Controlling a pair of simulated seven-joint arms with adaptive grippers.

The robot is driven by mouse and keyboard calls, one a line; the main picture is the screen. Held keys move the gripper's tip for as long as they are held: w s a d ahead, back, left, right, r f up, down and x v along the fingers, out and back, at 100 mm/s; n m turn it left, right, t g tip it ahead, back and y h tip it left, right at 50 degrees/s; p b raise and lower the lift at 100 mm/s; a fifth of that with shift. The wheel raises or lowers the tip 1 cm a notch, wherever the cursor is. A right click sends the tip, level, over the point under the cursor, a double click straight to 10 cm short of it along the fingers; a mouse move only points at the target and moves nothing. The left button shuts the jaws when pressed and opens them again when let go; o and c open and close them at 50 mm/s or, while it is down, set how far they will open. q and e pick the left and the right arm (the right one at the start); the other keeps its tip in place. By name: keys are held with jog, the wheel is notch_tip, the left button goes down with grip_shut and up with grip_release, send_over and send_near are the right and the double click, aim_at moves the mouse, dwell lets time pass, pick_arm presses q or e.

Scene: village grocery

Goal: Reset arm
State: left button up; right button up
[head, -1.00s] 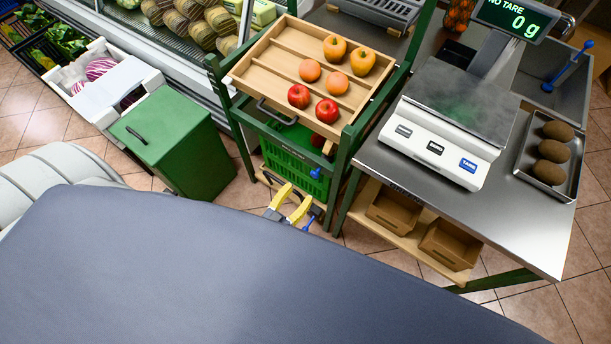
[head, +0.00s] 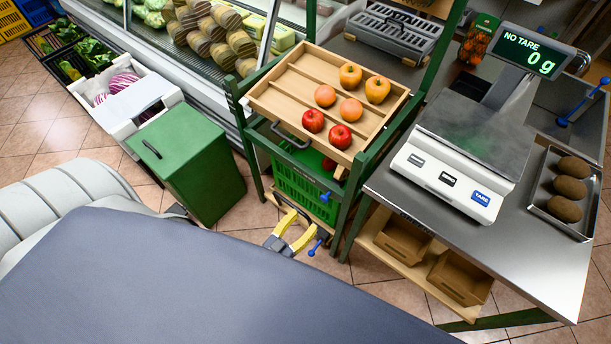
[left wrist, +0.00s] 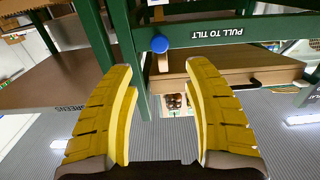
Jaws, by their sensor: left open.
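My right gripper is not in view.
The stand holds a tilted wooden tray (head: 273,101) of fruit above a green crate (head: 287,187). A green bin (head: 205,165) stands left. A steel counter (head: 535,252) with a scale (head: 455,170), reading 0 g, stands right. Tiled floor lies between.

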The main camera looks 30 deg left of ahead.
pick_arm(q)
jog(key=shift+f, duration=0.1)
jog(key=s+a+f+g+y, duration=0.1)
jog(key=s+f+g, duration=0.4)
jog(key=f, duration=0.6)
jog(key=s+a+f+g+y, duration=0.1)
jog(key=s+f+g, duration=0.2)
jog(key=s+f, duration=0.55)
jog(key=s+a+f+g, duration=0.1)
jog(key=s+f+g, duration=0.3)
jog(key=s+f, duration=0.4)
jog(key=s+a+f+m+g+y, duration=0.1)
jog(key=s+f+g, duration=0.3)
jog(key=s+f, duration=0.4)
jog(key=s+a, duration=0.1)
jog(key=s, duration=0.4)
jog(key=shift+s+f+m+g, duration=0.3)
jog(key=shift+s+f, duration=0.05)
jog(key=shift+f, duration=0.05)
jog(key=shift+a, duration=0.15)
